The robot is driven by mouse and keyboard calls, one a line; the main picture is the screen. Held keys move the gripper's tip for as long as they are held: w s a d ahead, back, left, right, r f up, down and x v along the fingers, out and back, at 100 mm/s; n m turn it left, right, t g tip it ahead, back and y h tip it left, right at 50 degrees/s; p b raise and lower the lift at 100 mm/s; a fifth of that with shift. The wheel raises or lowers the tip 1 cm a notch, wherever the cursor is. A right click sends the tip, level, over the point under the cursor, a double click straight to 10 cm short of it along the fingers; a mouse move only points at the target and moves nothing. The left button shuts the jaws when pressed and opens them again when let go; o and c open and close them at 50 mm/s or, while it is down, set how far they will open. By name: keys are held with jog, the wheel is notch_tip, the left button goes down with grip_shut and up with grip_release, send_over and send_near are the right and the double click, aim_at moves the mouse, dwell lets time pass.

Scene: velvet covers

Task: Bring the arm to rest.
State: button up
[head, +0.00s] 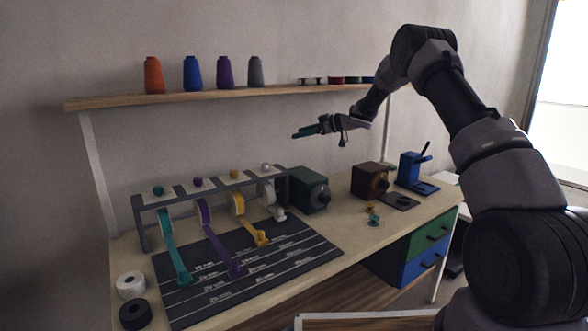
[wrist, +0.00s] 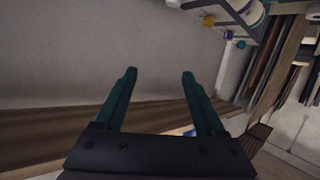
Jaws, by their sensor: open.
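My gripper (head: 306,131) is raised in the air above the back of the workbench, below the wall shelf, its fingers pointing left in the head view. In the wrist view its two green fingers (wrist: 160,84) stand wide apart with nothing between them. Only the blank wall shows beyond the fingertips. My arm is bent, coming in from the right side and reaching across over the bench. The gripper touches nothing that I can see.
A shelf (head: 240,94) holds several thread cones. On the bench (head: 345,205) stand a ribbon rack (head: 140,222) with teal, purple and yellow ribbons, a dark mat (head: 300,262), a green box (head: 309,190), a brown box (head: 370,180) and a blue device (head: 411,168). Two rolls lie at front left.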

jog(key=d+r+m+t+h, duration=0.2)
jog(key=d+r+t, duration=0.1)
jog(key=r, duration=0.5)
jog(key=d+r+m+t+h, duration=0.1)
jog(key=d+r+m+t, duration=0.25)
jog(key=r, duration=0.45)
jog(key=s+d+r+m+t+h, duration=0.3)
jog(key=s+d+r+m+h, duration=0.35)
jog(key=s+d+r, duration=0.45)
jog(key=s+d+f+m+g+h, duration=0.15)
jog(key=s+d, duration=0.25)
jog(key=s, duration=0.5)
jog(key=s+d+r+m+g+h, duration=0.1)
jog(key=s+d+m+g+h, duration=0.2)
jog(key=s, duration=0.6)
jog(key=s+a+f+m+g+y, duration=0.1)
jog(key=s+f, duration=0.4)
jog(key=s, duration=0.7)
jog(key=s+a+f+m+g+y, duration=0.1)
jog(key=s+f, duration=0.4)
jog(key=s, duration=0.6)
jog(key=shift+s+a+m+g+y, duration=0.35)
jog(key=shift+s+a+g+y, duration=0.05)
jog(key=shift+a+g+y, duration=0.1)
